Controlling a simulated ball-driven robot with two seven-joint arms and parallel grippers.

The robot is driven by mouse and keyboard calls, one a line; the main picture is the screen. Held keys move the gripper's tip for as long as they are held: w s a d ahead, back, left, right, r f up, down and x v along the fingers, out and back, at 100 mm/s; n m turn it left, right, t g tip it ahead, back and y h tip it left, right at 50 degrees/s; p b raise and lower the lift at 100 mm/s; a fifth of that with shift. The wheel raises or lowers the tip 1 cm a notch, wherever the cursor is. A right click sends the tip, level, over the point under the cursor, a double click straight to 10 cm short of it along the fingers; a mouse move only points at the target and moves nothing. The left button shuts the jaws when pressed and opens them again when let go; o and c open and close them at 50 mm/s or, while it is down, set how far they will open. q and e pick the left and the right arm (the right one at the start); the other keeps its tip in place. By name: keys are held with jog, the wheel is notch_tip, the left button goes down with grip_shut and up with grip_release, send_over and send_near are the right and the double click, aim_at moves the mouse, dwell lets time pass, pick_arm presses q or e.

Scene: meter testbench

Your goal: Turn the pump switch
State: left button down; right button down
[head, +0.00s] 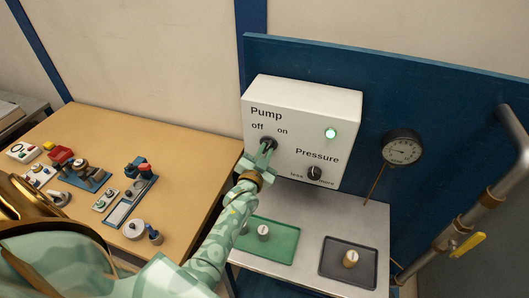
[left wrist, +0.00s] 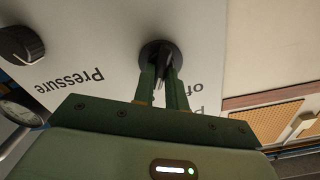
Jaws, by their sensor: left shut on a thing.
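The pump switch (head: 268,142) is a dark round knob on the white panel box (head: 316,112), below the words "off" and "on". My left gripper (head: 262,156) reaches up to it from below and is shut on its handle. In the left wrist view the switch (left wrist: 158,52) sits between the two green fingers (left wrist: 160,76). The fingers partly cover the handle and the "off" label, and its exact angle is hard to read. A green lamp (head: 330,133) on the panel is lit. My right gripper is not in view.
A pressure knob (head: 314,173) sits lower right on the panel, with a round gauge (head: 402,148) beside it. Below are a green tray (head: 284,247) and a dark tray (head: 335,277). A wooden table (head: 190,150) with several devices stands left; a pipe (head: 470,213) with a yellow handle is right.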

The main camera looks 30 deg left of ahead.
pick_arm(q)
jog(key=shift+m, duration=0.4)
jog(key=c, duration=1.4)
grip_release()
jog(key=shift+c, duration=0.2)
